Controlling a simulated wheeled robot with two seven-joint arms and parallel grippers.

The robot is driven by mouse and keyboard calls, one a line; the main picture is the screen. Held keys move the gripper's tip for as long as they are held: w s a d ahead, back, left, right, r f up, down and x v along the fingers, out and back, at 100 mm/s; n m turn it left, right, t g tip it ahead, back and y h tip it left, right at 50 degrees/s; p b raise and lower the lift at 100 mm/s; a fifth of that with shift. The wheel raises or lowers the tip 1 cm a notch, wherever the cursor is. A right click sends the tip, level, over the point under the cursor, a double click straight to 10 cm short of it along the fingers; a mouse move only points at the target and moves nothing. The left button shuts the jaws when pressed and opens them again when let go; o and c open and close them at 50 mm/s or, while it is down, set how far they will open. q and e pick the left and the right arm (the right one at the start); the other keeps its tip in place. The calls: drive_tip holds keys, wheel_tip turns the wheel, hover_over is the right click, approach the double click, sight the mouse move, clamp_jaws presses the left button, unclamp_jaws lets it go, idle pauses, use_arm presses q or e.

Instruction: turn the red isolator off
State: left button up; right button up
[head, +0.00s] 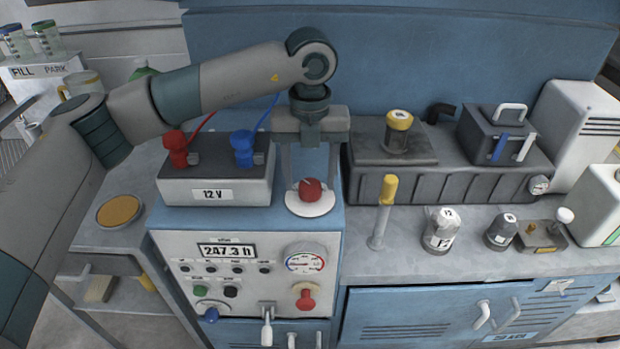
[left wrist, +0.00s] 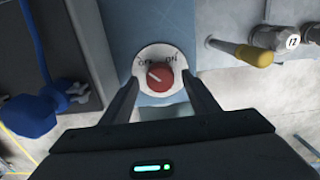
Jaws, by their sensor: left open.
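The red isolator knob (head: 310,190) sits on a round white plate (head: 309,207) on the top of the blue cabinet. In the left wrist view the knob (left wrist: 160,76) shows from above, with OFF lettered at its left and ON at its right. A pale mark shows on the knob, but I cannot tell surely which word it points to. My left gripper (head: 310,178) points down over the knob. It is open, with one finger on each side of the knob and a gap visible in the left wrist view (left wrist: 160,84). My right gripper is out of view.
A 12 V battery (head: 216,188) with red and blue clamps stands close left of the knob. A yellow-topped lever (head: 388,190) stands to the right. Below, the panel has a display (head: 227,251), a gauge (head: 305,258) and another red knob (head: 305,296).

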sight(310, 184)
use_arm(q)
wheel_tip(310, 184, up, 16)
drive_tip(key=b, duration=0.1)
drive_tip(key=shift+r+b, duration=0.2)
drive_tip(key=shift+b, duration=0.1)
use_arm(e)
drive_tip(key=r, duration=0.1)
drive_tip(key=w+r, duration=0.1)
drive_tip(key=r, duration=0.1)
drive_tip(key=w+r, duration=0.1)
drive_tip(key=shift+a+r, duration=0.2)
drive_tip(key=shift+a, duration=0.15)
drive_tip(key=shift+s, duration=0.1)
